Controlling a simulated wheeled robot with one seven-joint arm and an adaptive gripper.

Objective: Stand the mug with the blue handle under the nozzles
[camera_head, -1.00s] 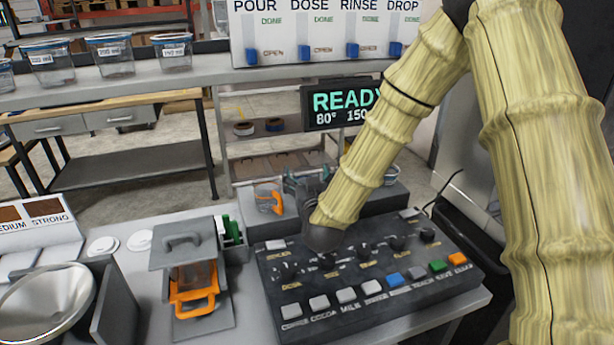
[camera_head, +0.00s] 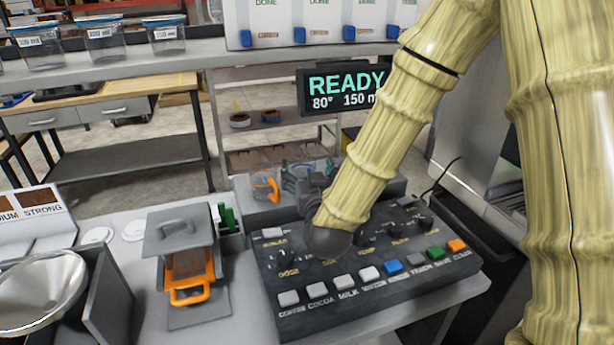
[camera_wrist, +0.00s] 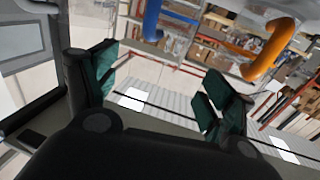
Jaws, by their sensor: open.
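In the wrist view a blue handle (camera_wrist: 153,20) shows at the top, beyond the fingertips and roughly between them; its mug body is hard to make out. An orange handle (camera_wrist: 272,48) shows to its right. My gripper (camera_wrist: 160,85) is open, with dark green finger pads apart and nothing between them. In the head view my gripper (camera_head: 300,178) is over the grey block behind the control panel, beside a clear mug with an orange handle (camera_head: 263,187). The blue-handled mug cannot be picked out there; my gripper and arm cover that area.
The control panel (camera_head: 350,290) with several buttons and knobs lies in front of my gripper. A grey press-like device with an orange-handled jug (camera_head: 190,290) stands left. A READY display (camera_head: 345,90) hangs behind. Several labelled clear containers (camera_head: 104,40) stand on the upper shelf.

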